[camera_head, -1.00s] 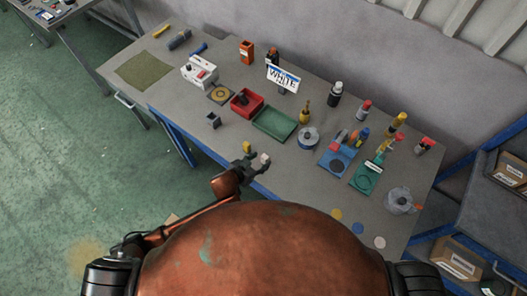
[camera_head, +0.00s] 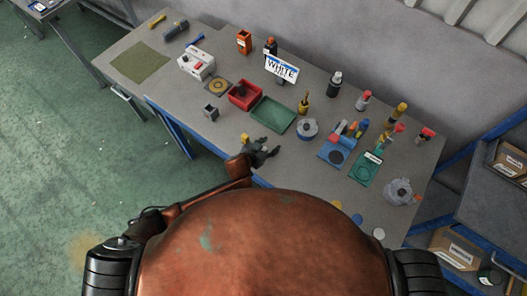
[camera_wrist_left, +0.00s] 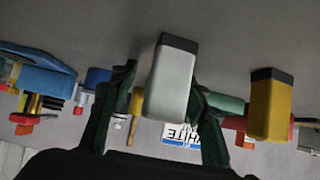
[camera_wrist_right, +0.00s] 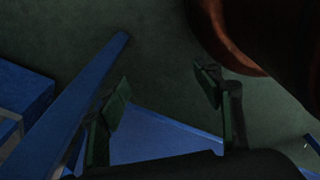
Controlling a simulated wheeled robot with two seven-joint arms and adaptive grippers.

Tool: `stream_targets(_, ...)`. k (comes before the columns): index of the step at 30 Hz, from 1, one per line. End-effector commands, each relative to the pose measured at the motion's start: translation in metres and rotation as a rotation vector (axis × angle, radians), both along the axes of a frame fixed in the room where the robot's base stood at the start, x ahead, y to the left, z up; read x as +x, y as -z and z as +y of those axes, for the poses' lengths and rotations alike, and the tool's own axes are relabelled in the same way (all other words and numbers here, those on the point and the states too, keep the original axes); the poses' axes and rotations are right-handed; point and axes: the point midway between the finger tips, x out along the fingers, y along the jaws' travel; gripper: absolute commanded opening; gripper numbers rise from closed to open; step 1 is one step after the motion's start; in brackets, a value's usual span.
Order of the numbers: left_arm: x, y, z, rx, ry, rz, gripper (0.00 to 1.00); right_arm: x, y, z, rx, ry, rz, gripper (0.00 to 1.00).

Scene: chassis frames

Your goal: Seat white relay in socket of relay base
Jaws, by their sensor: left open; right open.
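The white relay (camera_wrist_left: 172,80), a pale block with a dark end, shows in the left wrist view between the two fingers of my left gripper (camera_wrist_left: 163,88). The fingers are open and do not visibly grip it. In the head view my left gripper (camera_head: 266,151) is over the table's front edge and hides the white relay. A yellow block (camera_head: 245,138) stands just left of it; it also shows in the left wrist view (camera_wrist_left: 269,108). A small grey block with a dark top (camera_head: 211,112), possibly the relay base, stands further left. My right gripper (camera_wrist_right: 161,85) is open and empty.
A "WHITE" sign (camera_head: 282,69) stands at the back. A red bin (camera_head: 259,103), a green tray (camera_head: 261,116), a blue tray (camera_head: 326,150) and several bottles crowd the middle and right. A green mat (camera_head: 139,62) lies at the far left.

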Motion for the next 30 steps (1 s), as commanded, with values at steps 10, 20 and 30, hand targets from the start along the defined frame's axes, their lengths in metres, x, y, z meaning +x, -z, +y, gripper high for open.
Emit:
stream_targets(10, 0.0, 0.0, 0.0, 0.001, 0.001, 0.001, 0.3, -0.012, 0.002, 0.009, 0.01, 0.006, 0.014, 0.6)
stream_targets(20, -0.001, 0.0, 0.0, 0.001, 0.001, 0.001, 0.07, -0.016, 0.002, 0.008, 0.008, 0.007, 0.02, 0.6)
stream_targets(30, -0.001, 0.0, 0.0, 0.001, 0.001, 0.001, 0.0, -0.013, 0.001, 0.002, 0.001, 0.004, 0.016, 0.6)
